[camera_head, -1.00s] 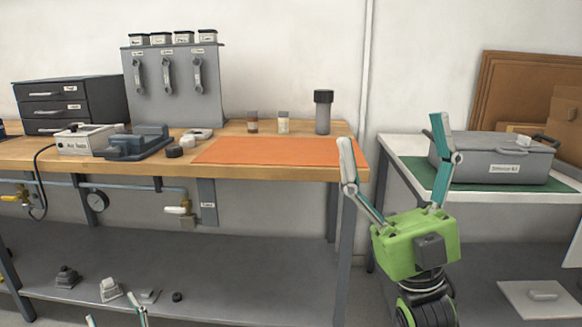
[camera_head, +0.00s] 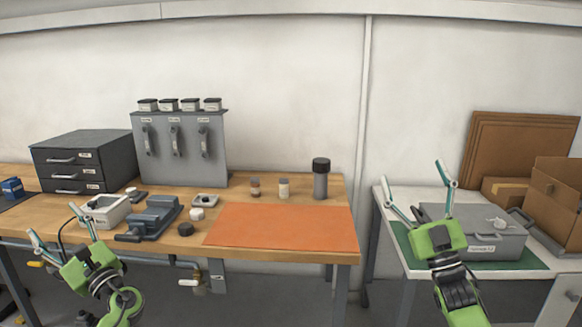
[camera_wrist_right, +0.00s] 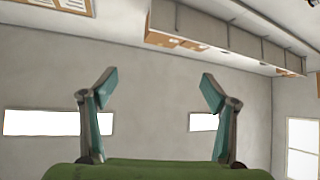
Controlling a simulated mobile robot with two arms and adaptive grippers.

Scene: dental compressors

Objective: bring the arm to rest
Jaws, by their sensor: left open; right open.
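My right gripper (camera_head: 419,192) is open and empty, held upright in front of the right-hand table and the grey case. In the right wrist view its two fingers (camera_wrist_right: 153,92) stand wide apart with only wall and ceiling beyond. My left gripper (camera_head: 54,226) is open and empty at the lower left, in front of the wooden bench's front edge.
The wooden bench holds an orange mat (camera_head: 280,226), a grey vise (camera_head: 150,218), a black drawer unit (camera_head: 82,160), a grey panel (camera_head: 180,150) and a black-capped bottle (camera_head: 320,180). A grey case (camera_head: 490,240) and cardboard boxes (camera_head: 556,195) are on the right. The mat is bare.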

